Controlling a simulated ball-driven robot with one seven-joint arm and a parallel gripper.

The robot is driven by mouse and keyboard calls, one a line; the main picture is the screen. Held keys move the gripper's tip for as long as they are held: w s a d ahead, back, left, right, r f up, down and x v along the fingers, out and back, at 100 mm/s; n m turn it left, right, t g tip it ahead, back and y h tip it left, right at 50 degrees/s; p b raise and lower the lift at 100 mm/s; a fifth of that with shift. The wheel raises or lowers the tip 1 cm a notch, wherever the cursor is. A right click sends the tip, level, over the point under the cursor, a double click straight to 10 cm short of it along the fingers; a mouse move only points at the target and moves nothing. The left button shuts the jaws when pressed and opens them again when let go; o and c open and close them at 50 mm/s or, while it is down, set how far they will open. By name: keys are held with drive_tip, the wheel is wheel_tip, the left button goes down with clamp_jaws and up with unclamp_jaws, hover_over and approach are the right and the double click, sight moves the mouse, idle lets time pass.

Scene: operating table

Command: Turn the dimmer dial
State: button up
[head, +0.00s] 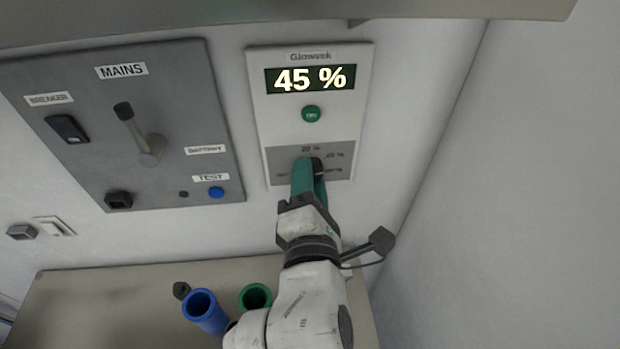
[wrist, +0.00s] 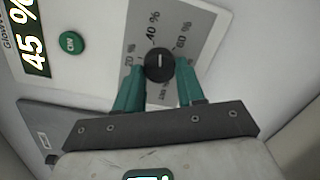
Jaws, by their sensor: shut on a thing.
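The dimmer dial (wrist: 159,66) is a round black knob with a pale pointer line, on a grey scale plate marked with percentages. My gripper (wrist: 159,78) has its two teal fingers on either side of the dial, shut on it. In the head view my gripper (head: 309,168) reaches up to the lower part of the white dimmer panel (head: 256,120) and mostly covers the dial (head: 318,164). The panel's display (head: 311,79) reads 45 %. A green ON button (head: 311,113) sits between the display and the scale plate.
A grey mains panel (head: 190,90) with a lever (head: 136,132), a breaker switch (head: 67,128) and a blue test button (head: 216,192) is on the wall to the left. Below are a blue cup (head: 205,311) and a green cup (head: 256,297). The wall to the right is clear.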

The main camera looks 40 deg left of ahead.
drive_tip(key=shift+w+d+f+m+g+y+p, duration=0.15)
drive_tip(key=shift+m+g+y, duration=0.25)
drive_tip(key=shift+m, duration=4.75)
drive_tip(key=shift+w+d+r+m+g+y+p, duration=0.15)
drive_tip(key=shift+m+g+y, duration=0.25)
drive_tip(key=shift+m, duration=4.7)
drive_tip(key=shift+w+d+f+m+g+y+p, duration=0.15)
drive_tip(key=shift+m+g+y, duration=0.25)
drive_tip(key=shift+m, duration=4.75)
drive_tip(key=shift+a, duration=0.1)
drive_tip(key=o, duration=1)
drive_tip(key=shift+r, duration=0.2)
